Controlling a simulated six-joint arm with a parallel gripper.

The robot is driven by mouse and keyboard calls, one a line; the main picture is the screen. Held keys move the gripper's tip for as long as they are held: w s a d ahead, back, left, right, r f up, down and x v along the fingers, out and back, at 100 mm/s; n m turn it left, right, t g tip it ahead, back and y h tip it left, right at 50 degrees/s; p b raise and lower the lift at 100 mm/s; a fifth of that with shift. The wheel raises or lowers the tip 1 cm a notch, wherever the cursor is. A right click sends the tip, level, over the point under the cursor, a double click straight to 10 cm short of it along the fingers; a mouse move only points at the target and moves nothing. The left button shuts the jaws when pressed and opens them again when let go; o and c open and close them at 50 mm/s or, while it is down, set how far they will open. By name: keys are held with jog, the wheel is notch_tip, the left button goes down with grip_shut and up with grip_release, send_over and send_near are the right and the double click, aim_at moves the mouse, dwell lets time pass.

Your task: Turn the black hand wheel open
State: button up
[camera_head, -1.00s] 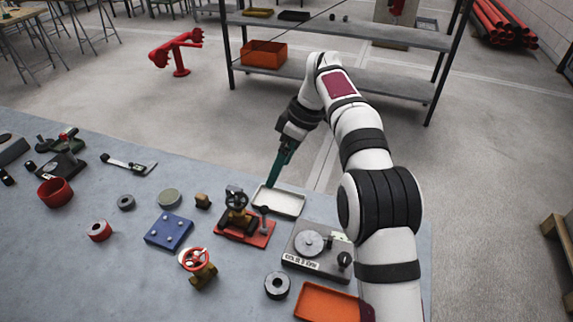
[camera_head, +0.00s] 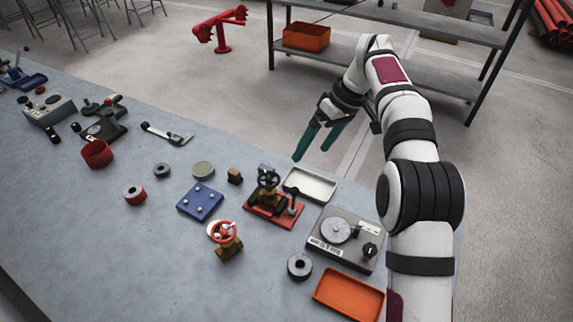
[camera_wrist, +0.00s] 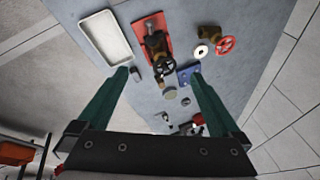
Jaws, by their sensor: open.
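The black hand wheel (camera_head: 269,178) sits on top of a brass valve (camera_head: 268,194) on a red base plate (camera_head: 287,219) near the far edge of the bench. A black lever stands on the same plate, to the right of the valve. My gripper (camera_head: 316,157) is open and empty, in the air above and behind the plate. In the wrist view my two green fingers (camera_wrist: 159,78) are spread wide, and the black hand wheel (camera_wrist: 164,65) shows beyond them, between the fingertips. The wheel is apart from both fingers.
A white tray (camera_head: 326,194) lies behind the red plate, and a grey device with a dial (camera_head: 368,252) stands to its right. A brass valve with a red wheel (camera_head: 226,240) and a blue block (camera_head: 201,211) are nearer the front. A small brown block (camera_head: 235,176) is left of the black wheel.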

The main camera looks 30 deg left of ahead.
aim_at(270, 178)
jog(key=s+a+r+m+t, duration=0.1)
jog(key=a+m, duration=0.1)
jog(key=m, duration=1.3)
jog(key=s+a+r+m+t, duration=0.1)
jog(key=a+m, duration=0.1)
jog(key=m, duration=1.3)
jog(key=shift+y, duration=0.3)
jog(key=x, duration=1.5)
jog(key=shift+s, duration=0.15)
jog(key=c, duration=1.3)
jog(key=shift+g, duration=0.3)
